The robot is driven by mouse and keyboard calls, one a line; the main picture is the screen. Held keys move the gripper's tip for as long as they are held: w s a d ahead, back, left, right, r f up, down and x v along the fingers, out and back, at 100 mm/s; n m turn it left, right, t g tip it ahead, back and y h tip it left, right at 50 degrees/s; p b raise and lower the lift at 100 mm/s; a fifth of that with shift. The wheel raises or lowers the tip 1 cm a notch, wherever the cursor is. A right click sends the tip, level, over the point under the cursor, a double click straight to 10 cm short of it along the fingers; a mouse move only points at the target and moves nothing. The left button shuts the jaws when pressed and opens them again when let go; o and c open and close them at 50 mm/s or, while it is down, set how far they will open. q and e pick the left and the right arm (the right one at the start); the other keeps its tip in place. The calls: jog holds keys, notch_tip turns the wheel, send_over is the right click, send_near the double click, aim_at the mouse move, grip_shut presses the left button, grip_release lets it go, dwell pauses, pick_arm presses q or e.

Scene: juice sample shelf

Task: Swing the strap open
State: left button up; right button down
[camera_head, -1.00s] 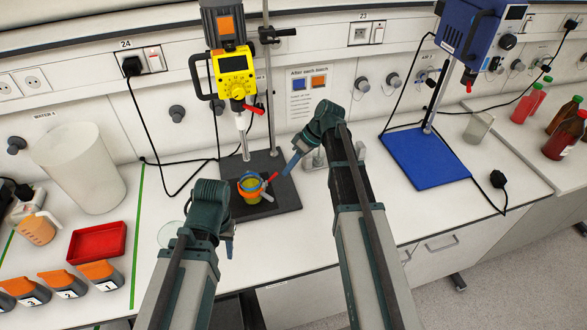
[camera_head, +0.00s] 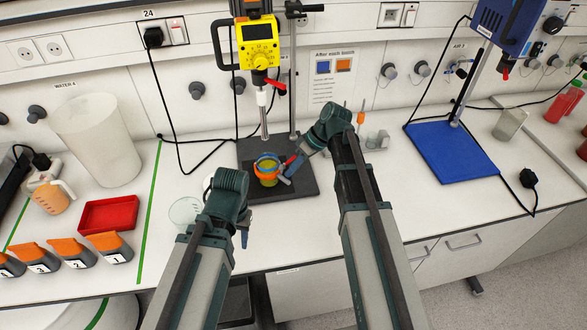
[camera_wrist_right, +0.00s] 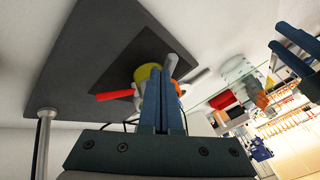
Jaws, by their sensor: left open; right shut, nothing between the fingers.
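A cup of yellow-green liquid (camera_head: 268,180) stands on the dark stand base under the yellow mixer.
The yellow mixer (camera_head: 258,45) and its shaft hang above the base (camera_head: 300,186). A glass dish (camera_head: 184,211) lies left of my left gripper. A red tray (camera_head: 108,214) and several orange-topped containers stand at left. A blue stand base (camera_head: 450,155) is at right.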

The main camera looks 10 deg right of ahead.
jog(key=shift+s, duration=0.15)
jog(key=shift+s+a+m, duration=0.25)
jog(key=shift+m, duration=0.05)
